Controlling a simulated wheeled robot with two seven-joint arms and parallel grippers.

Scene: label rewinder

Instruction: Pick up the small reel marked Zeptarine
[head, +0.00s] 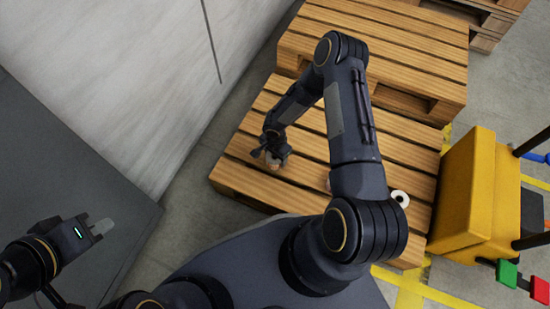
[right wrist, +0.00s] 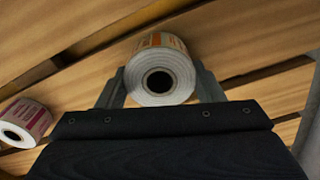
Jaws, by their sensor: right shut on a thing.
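A small white reel with an orange-marked label (right wrist: 161,72) sits between the two fingers of my right gripper (right wrist: 162,88), its dark core hole facing the wrist camera. The name on the label is too small to read. In the head view my right gripper (head: 271,155) is low over the near pallet's left part, shut on this reel, which shows only as a small pale patch. A second reel with a magenta label (right wrist: 26,122) lies to the left in the right wrist view; its name is unreadable too. My left gripper (head: 100,229) is away from the pallet at the lower left.
The near wooden pallet (head: 240,175) carries another white reel (head: 400,198) on its right part. A second pallet (head: 390,45) stands behind. A yellow machine body (head: 468,195) is at the right and a pale wall (head: 120,70) at the left.

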